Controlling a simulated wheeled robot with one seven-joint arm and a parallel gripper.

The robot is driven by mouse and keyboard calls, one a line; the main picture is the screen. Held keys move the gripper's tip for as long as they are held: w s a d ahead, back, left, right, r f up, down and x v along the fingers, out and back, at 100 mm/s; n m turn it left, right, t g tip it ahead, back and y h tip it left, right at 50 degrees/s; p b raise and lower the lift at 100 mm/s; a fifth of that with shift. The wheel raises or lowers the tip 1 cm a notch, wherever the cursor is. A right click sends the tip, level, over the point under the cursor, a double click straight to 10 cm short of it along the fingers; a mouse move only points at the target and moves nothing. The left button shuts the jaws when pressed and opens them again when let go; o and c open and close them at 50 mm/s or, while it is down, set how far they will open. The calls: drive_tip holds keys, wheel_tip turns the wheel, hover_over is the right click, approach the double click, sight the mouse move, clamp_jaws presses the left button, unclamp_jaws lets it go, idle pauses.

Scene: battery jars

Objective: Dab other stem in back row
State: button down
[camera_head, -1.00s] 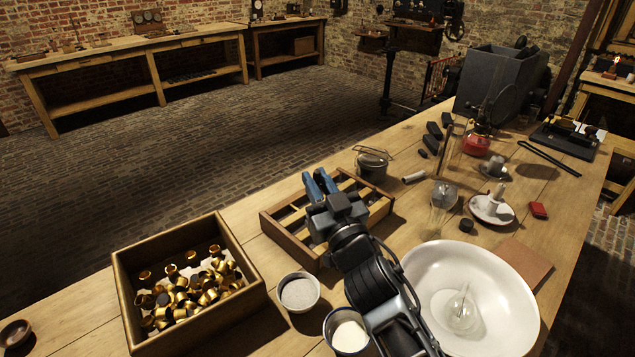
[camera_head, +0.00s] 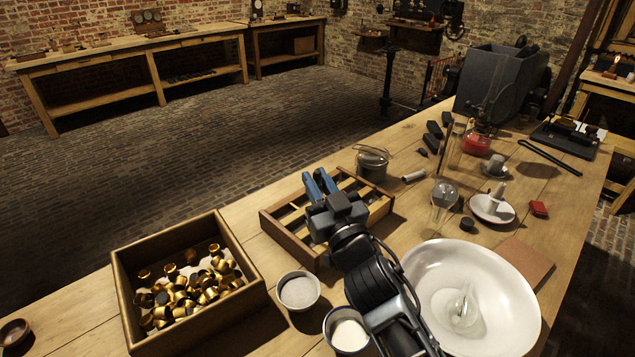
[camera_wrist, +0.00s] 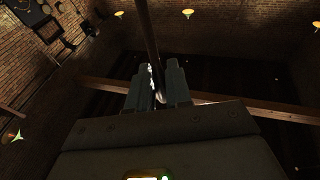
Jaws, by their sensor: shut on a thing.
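My gripper (camera_head: 320,183) with its blue fingers is over the wooden divided rack (camera_head: 283,237) in the head view. The rod's far end is out of the wrist view, and I cannot make out the rod in the head view. My wrist and arm cover part of the rack. I cannot make out any stem in its back row. Whether the rod touches anything is hidden.
A wooden tray (camera_head: 188,333) of brass caps stands left of the rack. Two small bowls, one with grey contents (camera_head: 298,290) and one with white (camera_head: 349,335), sit close to my arm. A large white basin (camera_head: 515,300) is at right.

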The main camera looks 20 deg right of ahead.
sight(318, 170)
idle(0.3)
drive_tip(key=shift+r+p, duration=2.5)
drive_tip(key=shift+r, duration=0.05)
drive_tip(key=shift+s+f, duration=0.1)
